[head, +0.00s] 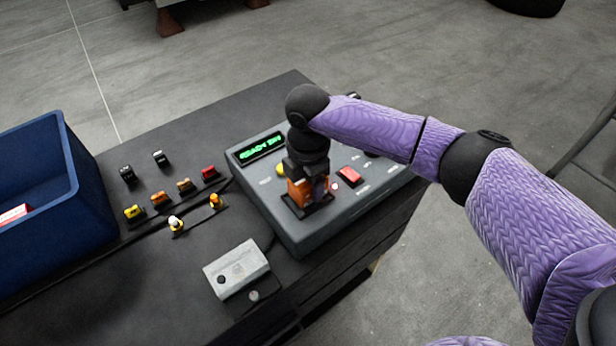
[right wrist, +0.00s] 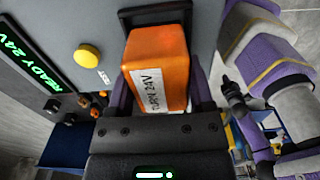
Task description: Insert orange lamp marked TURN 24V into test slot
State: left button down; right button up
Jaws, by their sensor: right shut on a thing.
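My right gripper (head: 308,185) points down over the tester and is shut on the orange lamp (head: 295,190). The right wrist view shows the orange lamp (right wrist: 155,62) between the fingers, its white label reading TURN 24V. The test slot (head: 311,208) is a black-framed opening in the tester's top, directly under the lamp. Its dark frame also shows in the right wrist view (right wrist: 166,14), right beside the lamp's far end. The lamp's lower end is at the frame; I cannot tell how deep it sits.
The grey tester (head: 283,238) has a lit green display (head: 261,147), a yellow button (right wrist: 87,56) and a red switch (head: 349,176). Several small lamps and fuses (head: 160,198) lie to its left. A blue bin (head: 78,200) and a grey box (head: 236,268) stand on the dark bench.

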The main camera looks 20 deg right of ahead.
jog(key=shift+f, duration=0.4)
dwell(0.5)
jog(key=shift+r, duration=0.1)
jog(key=shift+r+p, duration=0.45)
jog(key=shift+p, duration=0.4)
jog(key=shift+f, duration=0.15)
dwell(0.5)
